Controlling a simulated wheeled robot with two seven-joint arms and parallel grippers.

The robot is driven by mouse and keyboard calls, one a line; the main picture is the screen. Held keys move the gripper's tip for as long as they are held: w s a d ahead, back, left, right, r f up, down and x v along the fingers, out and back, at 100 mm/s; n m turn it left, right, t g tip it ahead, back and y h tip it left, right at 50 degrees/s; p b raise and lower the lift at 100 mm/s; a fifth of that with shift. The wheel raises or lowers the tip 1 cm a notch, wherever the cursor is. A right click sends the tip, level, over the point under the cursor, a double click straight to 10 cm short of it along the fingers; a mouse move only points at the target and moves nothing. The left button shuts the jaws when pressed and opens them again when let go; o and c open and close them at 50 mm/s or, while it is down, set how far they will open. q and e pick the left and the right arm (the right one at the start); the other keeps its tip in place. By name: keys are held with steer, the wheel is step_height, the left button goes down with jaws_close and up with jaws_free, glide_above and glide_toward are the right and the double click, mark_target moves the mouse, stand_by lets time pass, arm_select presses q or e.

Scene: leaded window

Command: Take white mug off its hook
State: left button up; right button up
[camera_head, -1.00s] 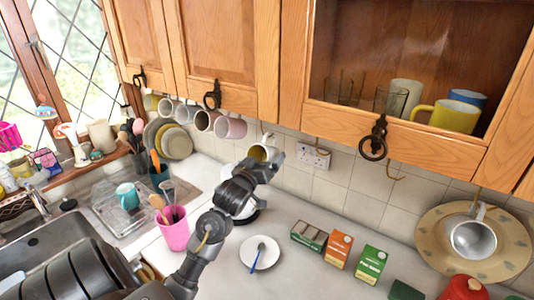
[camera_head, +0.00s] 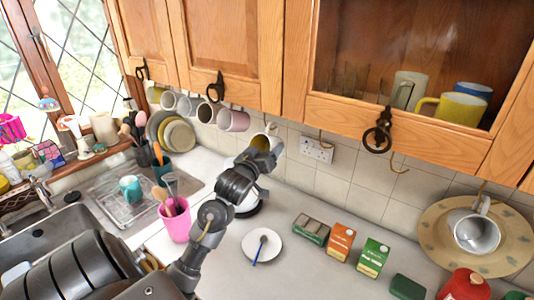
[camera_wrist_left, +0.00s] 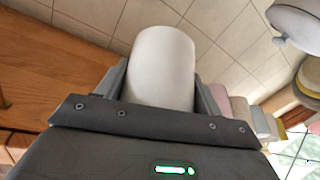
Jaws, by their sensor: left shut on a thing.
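The white mug (camera_wrist_left: 162,62) fills the space between my left gripper's fingers in the left wrist view, its smooth white side showing. In the head view the mug (camera_head: 261,142) is mostly covered by my left gripper (camera_head: 265,150), which is shut on it below the wall cabinet's lower edge. A white handle-like part (camera_head: 271,128) shows just above the gripper. I cannot tell whether it still touches a hook. My right gripper is not in view.
Mugs hang in a row under the cabinet, the pink one (camera_head: 233,121) nearest my gripper. A pink utensil pot (camera_head: 177,222) and a white saucer (camera_head: 268,245) stand on the counter below.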

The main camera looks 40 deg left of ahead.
arm_select(q)
steer(key=d+b, duration=0.3)
steer(key=shift+w+r, duration=0.1)
steer(key=shift+r, duration=0.05)
step_height(320, 180, down, 8)
steer(key=d+f+b, duration=0.1)
steer(key=d+b, duration=0.2)
steer(key=b, duration=0.3)
steer(key=p+v, duration=0.8)
steer(key=v, duration=0.7)
steer(key=shift+s+a+r, duration=0.15)
steer(key=shift+s+r, duration=0.15)
steer(key=shift+r, duration=0.1)
